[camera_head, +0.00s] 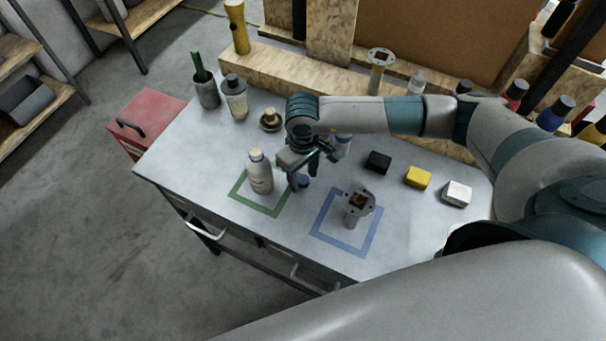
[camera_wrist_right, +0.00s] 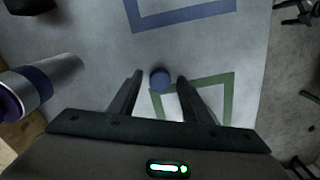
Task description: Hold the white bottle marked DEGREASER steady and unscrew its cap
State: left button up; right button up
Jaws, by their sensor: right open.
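A white bottle (camera_head: 260,172) with a cream top stands upright inside the green square outline; its marking is too small to read. My right gripper (camera_head: 296,180) is just right of the bottle, pointing down, apart from it. In the right wrist view its fingers (camera_wrist_right: 158,85) are spread. A small round dark-blue piece, like a cap (camera_head: 303,180), lies on the bench by the fingertips. It also shows in the wrist view (camera_wrist_right: 160,78), between the fingertips with gaps at both sides. My left gripper is out of view.
A flanged metal part (camera_head: 357,206) stands in the blue square outline (camera_head: 325,236). Another blue-banded bottle (camera_wrist_right: 50,80) is beside my right gripper. Black (camera_head: 378,162), yellow (camera_head: 417,177) and white (camera_head: 456,193) blocks lie at right. A cup (camera_head: 206,92) and shaker-like container (camera_head: 235,98) stand back left.

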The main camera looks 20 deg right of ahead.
aim_at(303, 179)
jog(key=shift+r+b, duration=0.3)
jog(key=shift+b, duration=0.05)
notch_tip(303, 179, up, 12)
jog(key=b, duration=0.5)
jog(key=shift+f, duration=0.2)
jog(key=shift+r, duration=0.1)
